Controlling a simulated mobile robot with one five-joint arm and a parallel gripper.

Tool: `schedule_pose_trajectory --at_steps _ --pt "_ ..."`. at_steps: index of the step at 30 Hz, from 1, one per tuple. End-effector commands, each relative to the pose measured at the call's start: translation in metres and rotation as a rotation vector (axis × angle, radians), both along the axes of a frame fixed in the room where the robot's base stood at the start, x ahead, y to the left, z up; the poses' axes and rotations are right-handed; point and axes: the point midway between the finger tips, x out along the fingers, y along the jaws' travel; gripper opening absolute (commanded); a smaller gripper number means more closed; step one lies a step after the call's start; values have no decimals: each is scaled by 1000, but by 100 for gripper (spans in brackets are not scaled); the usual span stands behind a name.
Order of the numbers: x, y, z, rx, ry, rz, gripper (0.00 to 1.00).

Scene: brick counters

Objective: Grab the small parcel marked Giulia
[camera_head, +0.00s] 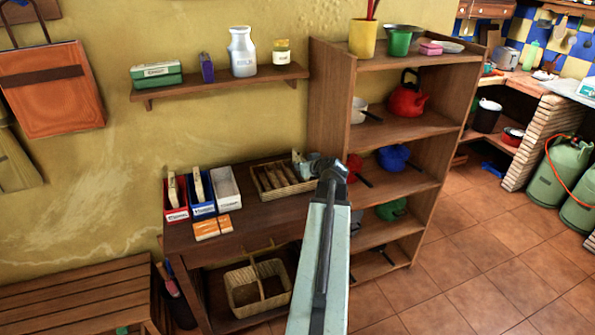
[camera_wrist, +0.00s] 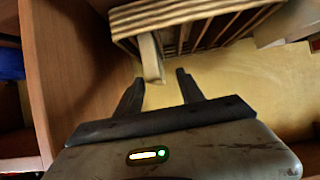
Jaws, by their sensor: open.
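No name Giulia is readable on anything, so I cannot tell which thing is the small parcel. Small orange and white packets (camera_head: 212,228) lie at the front of the wooden table, their print too small to read. My gripper (camera_head: 330,168) is over the right end of the table, by the divided wicker tray (camera_head: 284,191). In the wrist view my gripper (camera_wrist: 160,77) is open and empty. Just beyond its fingertips a pale flat piece (camera_wrist: 151,58) stands at the edge of the slatted tray (camera_wrist: 190,25). No writing shows on it.
Red (camera_head: 176,198), blue (camera_head: 201,194) and white (camera_head: 226,188) bins stand at the table's left. The shelf unit's wooden side (camera_wrist: 75,70) is close on the left in the wrist view. A wall shelf (camera_head: 220,86) hangs above; a divided basket (camera_head: 258,287) sits below.

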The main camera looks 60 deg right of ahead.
Motion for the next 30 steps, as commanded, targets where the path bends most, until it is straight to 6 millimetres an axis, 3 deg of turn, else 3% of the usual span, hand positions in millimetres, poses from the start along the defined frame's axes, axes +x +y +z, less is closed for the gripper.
schedule_pose_trajectory --at_steps 13,21,28,30 --pt "21 -19 -14 0 0 -1 45" --pt "49 -48 -35 -1 1 0 45" --pt "51 -49 -33 0 0 -2 45" --pt "51 -48 -33 0 0 -2 29"
